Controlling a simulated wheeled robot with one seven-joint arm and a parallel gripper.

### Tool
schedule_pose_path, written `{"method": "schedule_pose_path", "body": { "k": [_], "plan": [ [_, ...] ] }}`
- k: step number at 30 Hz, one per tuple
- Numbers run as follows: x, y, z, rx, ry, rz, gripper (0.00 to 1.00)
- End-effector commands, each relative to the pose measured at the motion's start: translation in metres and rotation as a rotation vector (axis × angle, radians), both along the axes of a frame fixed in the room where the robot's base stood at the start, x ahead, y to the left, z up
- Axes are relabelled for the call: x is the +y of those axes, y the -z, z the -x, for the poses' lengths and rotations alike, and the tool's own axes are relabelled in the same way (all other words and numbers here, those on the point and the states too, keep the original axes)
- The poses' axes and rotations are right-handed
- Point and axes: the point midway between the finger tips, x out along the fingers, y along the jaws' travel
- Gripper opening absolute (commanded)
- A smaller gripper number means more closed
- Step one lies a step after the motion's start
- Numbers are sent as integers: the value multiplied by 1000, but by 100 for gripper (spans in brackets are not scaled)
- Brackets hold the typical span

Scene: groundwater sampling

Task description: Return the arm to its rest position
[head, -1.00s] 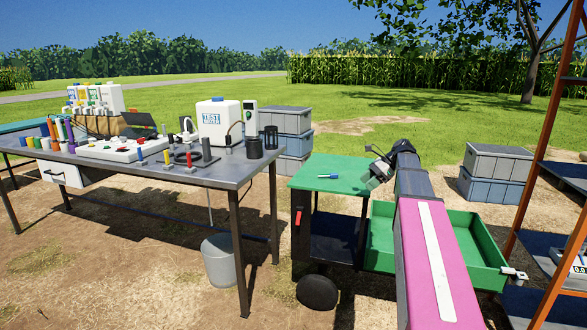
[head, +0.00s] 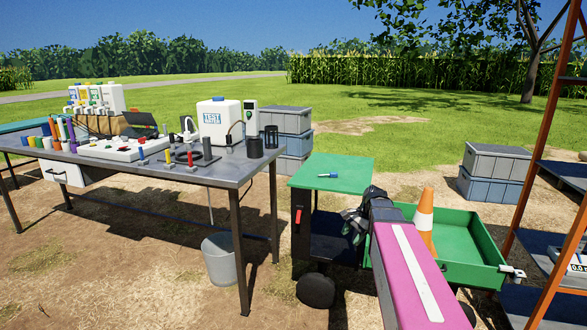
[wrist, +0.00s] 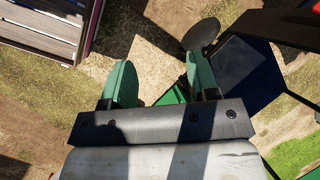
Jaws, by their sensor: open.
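My gripper (head: 354,222) hangs at the end of my pink arm, low beside the front of the green cart (head: 345,173). In the wrist view my gripper (wrist: 160,90) shows two green fingers spread wide apart. The gripper is open and empty. My arm covers part of the cart and its green tray (head: 470,250) in the head view.
A blue screwdriver-like tool (head: 328,175) lies on the cart top. An orange and white cone (head: 424,220) stands in the tray. The sampling table (head: 225,172) is at left, a grey bucket (head: 219,260) beneath it. An orange-framed shelf (head: 545,200) stands at right.

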Motion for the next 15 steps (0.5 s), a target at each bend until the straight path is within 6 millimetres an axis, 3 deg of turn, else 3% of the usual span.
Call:
{"method": "schedule_pose_path", "body": {
  "k": [1,6,9,15],
  "plan": [
    [9,20,24,-26,-78,42,55],
    [23,75,74,-130,-384,193,55],
    [27,98,100,-175,-566,270,55],
    [30,124,132,-224,-824,366,55]
  ]
}}
